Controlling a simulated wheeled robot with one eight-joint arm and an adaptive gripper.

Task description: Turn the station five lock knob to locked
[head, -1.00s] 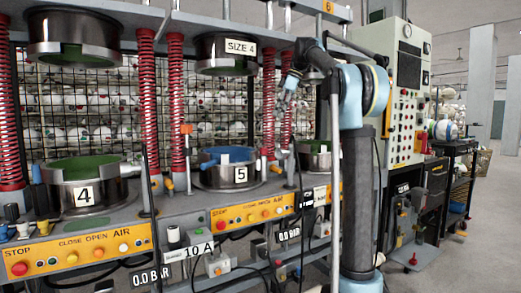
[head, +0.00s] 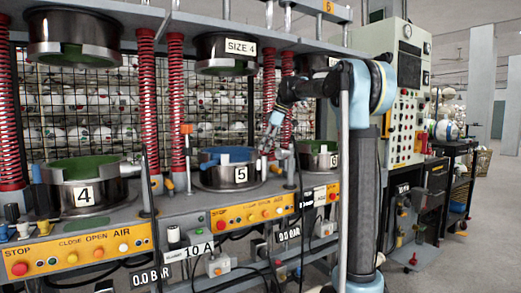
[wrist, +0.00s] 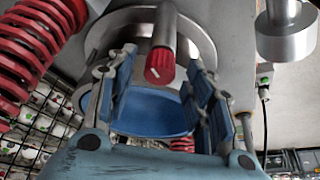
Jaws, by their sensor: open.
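The station five pot (head: 226,177), marked 5, has a blue interior (head: 222,155) in the head view. My gripper (head: 268,143) hangs beside its right rim, pointing down. In the wrist view, my gripper (wrist: 163,70) is open, with one blue-padded finger on each side of a red ribbed knob (wrist: 159,67). The knob has a short white mark on its face and sits at the end of a grey cylinder. Gaps show between the knob and both fingers. A blue curved surface (wrist: 152,112) shows below the knob. In the head view the knob is hard to make out.
Red springs (head: 176,110) stand left of station five and also show in the wrist view (wrist: 35,45). The upper mould marked SIZE 4 (head: 228,55) hangs above. An orange button panel (head: 255,214) runs along the front. Station 4 (head: 84,195) stands at the left.

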